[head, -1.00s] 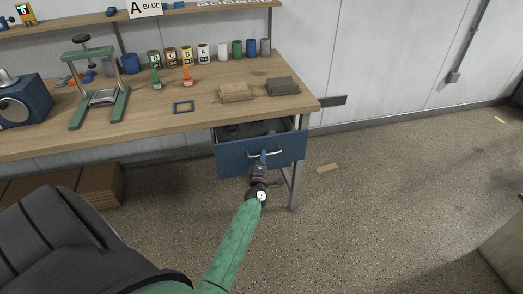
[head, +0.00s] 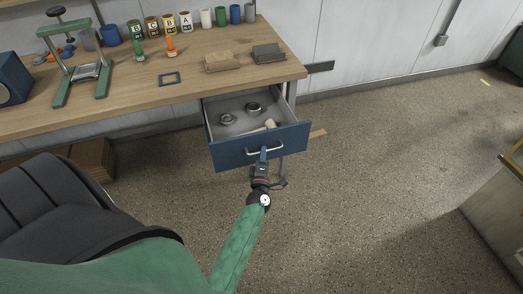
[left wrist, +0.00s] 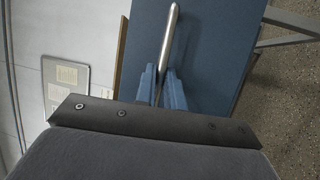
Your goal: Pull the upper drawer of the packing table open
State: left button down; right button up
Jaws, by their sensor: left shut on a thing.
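The upper drawer (head: 228,156) of the packing table (head: 190,92) has a blue front and stands pulled out, with its grey inside showing. Its silver bar handle (head: 282,149) runs across the front. My left gripper (head: 263,157) is at the middle of the handle and shut on it. In the left wrist view the blue fingers (left wrist: 161,84) close around the silver handle (left wrist: 171,35) in front of the blue drawer front (left wrist: 210,50). My right gripper is not in view.
Inside the drawer lie two round metal things (head: 227,118) and a pale piece (head: 265,126). On the table top are a green press frame (head: 80,70), paint cans (head: 169,24), orange and green stamps, and two stacks. Open floor (head: 390,170) lies to the right.

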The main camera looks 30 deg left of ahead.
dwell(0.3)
pick_arm(q)
jog(key=c, duration=1.5)
grip_release()
